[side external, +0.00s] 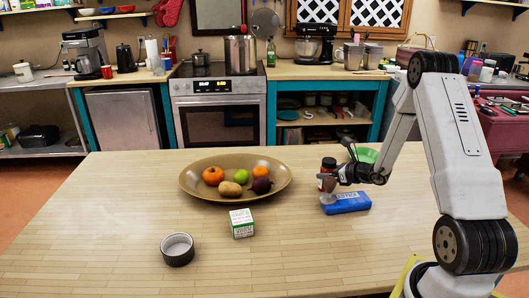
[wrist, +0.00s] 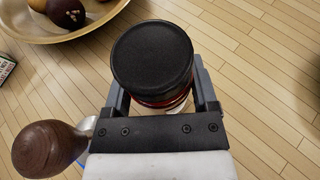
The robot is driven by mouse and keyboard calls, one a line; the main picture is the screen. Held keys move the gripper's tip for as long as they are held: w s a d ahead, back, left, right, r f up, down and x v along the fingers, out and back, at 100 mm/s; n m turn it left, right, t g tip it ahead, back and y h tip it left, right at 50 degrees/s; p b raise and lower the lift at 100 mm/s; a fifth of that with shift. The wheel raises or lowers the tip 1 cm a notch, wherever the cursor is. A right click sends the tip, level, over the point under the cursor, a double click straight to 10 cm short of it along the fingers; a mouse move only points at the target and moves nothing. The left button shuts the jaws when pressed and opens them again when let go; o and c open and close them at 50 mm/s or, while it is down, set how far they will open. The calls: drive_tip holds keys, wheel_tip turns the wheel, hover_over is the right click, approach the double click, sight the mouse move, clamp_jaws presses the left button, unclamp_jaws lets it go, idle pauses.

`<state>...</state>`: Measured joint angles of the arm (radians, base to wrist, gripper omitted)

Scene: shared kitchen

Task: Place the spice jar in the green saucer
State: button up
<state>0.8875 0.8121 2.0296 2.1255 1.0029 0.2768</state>
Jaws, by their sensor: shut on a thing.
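The spice jar has a black lid and a dark red body. In the side view the jar (side external: 327,166) is upright, held above the table beside a blue box. My gripper (side external: 330,177) is shut around it. In the wrist view the black lid of the jar (wrist: 152,55) fills the space between the fingers of my gripper (wrist: 160,95), with a red band below the lid. The green saucer (side external: 367,155) lies on the table behind my gripper, partly hidden by my arm. It does not show in the wrist view.
A blue box (side external: 346,204) lies just below my gripper. A brown rounded knob (wrist: 48,150) is close by its left side in the wrist view. A large fruit bowl (side external: 202,190), a small white-green box (side external: 241,224) and a dark round dish (side external: 177,258) stand further left.

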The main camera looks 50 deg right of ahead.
drive_tip(key=shift+f, duration=0.15)
drive_tip(key=o, duration=1.3)
drive_tip(key=shift+o, duration=0.2)
drive_tip(key=shift+r, duration=0.2)
drive_tip(key=shift+s+r, duration=0.15)
drive_tip(key=shift+s, duration=0.25)
drive_tip(key=shift+v, duration=3.3)
